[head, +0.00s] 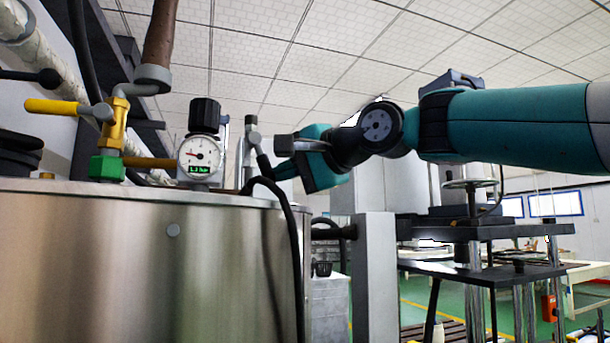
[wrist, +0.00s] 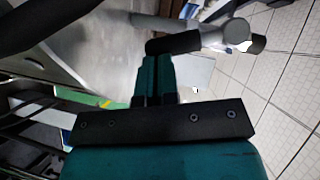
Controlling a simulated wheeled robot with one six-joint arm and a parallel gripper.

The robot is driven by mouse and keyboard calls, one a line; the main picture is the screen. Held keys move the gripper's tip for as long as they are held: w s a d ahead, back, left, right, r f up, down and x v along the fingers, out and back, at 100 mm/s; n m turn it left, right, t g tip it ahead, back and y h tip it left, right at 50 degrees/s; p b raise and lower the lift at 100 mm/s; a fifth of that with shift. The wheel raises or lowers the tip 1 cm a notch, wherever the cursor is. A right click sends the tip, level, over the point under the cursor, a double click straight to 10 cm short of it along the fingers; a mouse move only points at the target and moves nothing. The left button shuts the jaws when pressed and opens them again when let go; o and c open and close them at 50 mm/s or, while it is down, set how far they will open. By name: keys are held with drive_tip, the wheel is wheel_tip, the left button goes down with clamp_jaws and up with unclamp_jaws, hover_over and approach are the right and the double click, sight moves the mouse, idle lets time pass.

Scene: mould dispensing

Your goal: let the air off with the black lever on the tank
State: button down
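The steel tank (head: 120,265) fills the lower left of the head view. On its top right edge stands a small grey valve (head: 250,132) with a black lever (head: 263,158) slanting down to the right. In the wrist view the black lever (wrist: 172,43) lies across the tips of my fingers, with the grey valve body to its right. My gripper (head: 276,171) comes in from the right at the lever. In the wrist view my gripper (wrist: 152,58) has its two teal fingers together, with only a thin dark line between. I cannot tell whether they touch the lever.
A dial gauge (head: 201,155) with a green display stands left of the valve. A yellow-handled valve (head: 62,107) is farther left. A black hose (head: 290,215) hangs over the tank's edge below my gripper. A press with a handwheel (head: 470,184) stands at the right.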

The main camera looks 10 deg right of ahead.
drive_tip(key=shift+s+a+f+m+y+b, duration=0.1)
drive_tip(key=shift+a+f+m+y+b, duration=0.2)
drive_tip(key=shift+a+f+m+b, duration=0.15)
drive_tip(key=shift+s+a+f+b, duration=0.1)
drive_tip(key=shift+a+f+b, duration=0.3)
drive_tip(key=shift+a, duration=0.35)
